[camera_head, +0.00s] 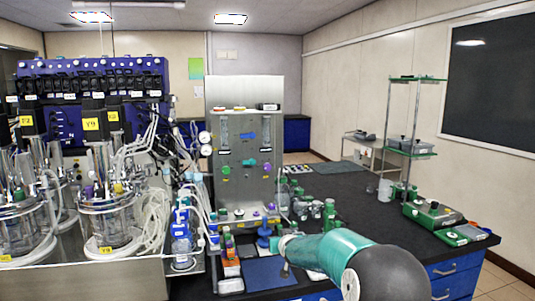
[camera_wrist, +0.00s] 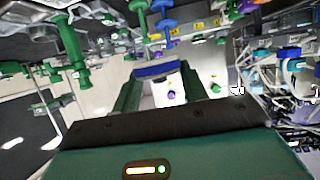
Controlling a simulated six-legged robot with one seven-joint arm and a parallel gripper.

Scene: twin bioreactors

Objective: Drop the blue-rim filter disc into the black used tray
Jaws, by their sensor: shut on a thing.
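My gripper (camera_wrist: 160,76) shows in the wrist view, its two green fingers reaching away from the dark palm plate. A blue band (camera_wrist: 155,70), which looks like the rim of the filter disc seen edge-on, lies across the space between the fingertips. The gripper is shut on it. In the head view my teal arm reaches over the bench from the lower right, and I cannot make out the disc there. I cannot pick out the black used tray for certain in either view.
A blue mat (camera_head: 268,273) lies at the bench's front edge below my arm. A grey panel with gauges and knobs (camera_head: 245,165) stands behind it. Glass vessels (camera_head: 108,225) and tubing crowd the left. Green instruments (camera_head: 435,215) stand at the right. The dark bench top (camera_head: 375,220) between is mostly clear.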

